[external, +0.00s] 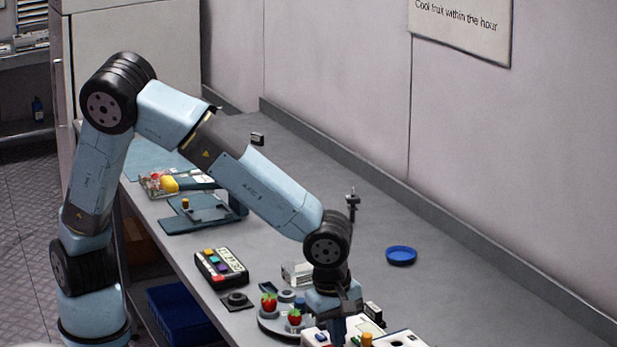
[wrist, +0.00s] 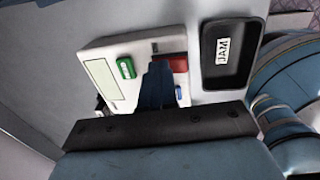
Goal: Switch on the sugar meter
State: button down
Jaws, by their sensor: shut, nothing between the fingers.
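A white device, likely the sugar meter (wrist: 115,50), lies under my gripper in the wrist view. It has a pale blank panel (wrist: 102,78), a green button (wrist: 126,68) with a small white label, a red part (wrist: 175,63) and a small blue part (wrist: 178,93). My gripper (wrist: 158,70) is shut and empty, its fingertips over the device between the green and red parts. Whether they touch it is unclear. In the external view my gripper (external: 338,332) points down at the bottom edge, where white casing (external: 402,339) is partly cut off.
A black tray marked JAM (wrist: 233,55) sits beside the device. In the external view a round plate with strawberries (external: 268,302), a keypad with coloured keys (external: 221,266) and a blue dish (external: 401,255) stand nearby. The bench along the wall is mostly clear.

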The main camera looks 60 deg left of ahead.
jog(key=shift+s+f, duration=0.15)
jog(key=shift+s, duration=0.7)
notch_tip(320, 180, up, 14)
jog(key=s, duration=0.1)
jog(key=shift+s, duration=0.4)
dwell(0.8)
